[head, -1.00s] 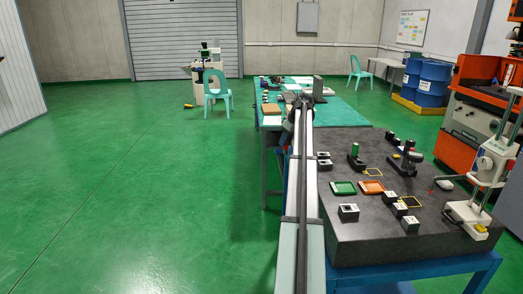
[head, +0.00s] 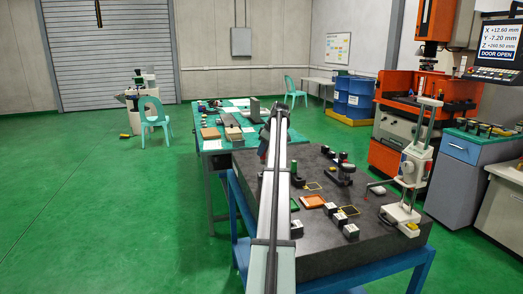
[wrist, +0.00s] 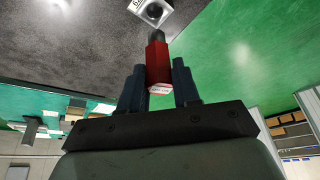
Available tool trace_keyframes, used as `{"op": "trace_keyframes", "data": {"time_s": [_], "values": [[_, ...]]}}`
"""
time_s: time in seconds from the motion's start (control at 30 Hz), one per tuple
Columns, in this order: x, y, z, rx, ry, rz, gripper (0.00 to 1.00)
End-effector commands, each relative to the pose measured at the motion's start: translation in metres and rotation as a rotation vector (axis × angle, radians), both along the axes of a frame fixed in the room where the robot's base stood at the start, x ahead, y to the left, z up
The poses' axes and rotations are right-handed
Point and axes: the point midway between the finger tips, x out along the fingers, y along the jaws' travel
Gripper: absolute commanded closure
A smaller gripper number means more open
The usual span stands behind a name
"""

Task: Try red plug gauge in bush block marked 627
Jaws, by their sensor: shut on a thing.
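A red plug gauge (wrist: 158,62) is held between the two dark blue fingers of my gripper (wrist: 159,76) in the wrist view. Its dark grey end points to the top of the picture, towards a light block with a dark round bore (wrist: 153,10). The block is partly cut off by the top edge, and only part of its marking shows, so I cannot read the full number. I cannot tell whether the gauge tip touches the block. In the head view several small bush blocks (head: 350,231) stand on the dark stone plate, their markings too small to read. My arm hides part of the plate.
A green-topped bench (head: 215,145) stands behind.

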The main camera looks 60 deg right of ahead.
Motion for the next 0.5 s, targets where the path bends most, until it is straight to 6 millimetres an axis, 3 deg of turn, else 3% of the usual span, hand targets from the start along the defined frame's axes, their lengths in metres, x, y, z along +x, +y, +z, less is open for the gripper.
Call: {"op": "trace_keyframes", "data": {"time_s": [0.5], "values": [[0.0, 0.001, -0.032, 0.0, 0.0, -0.001, 1.0]]}}
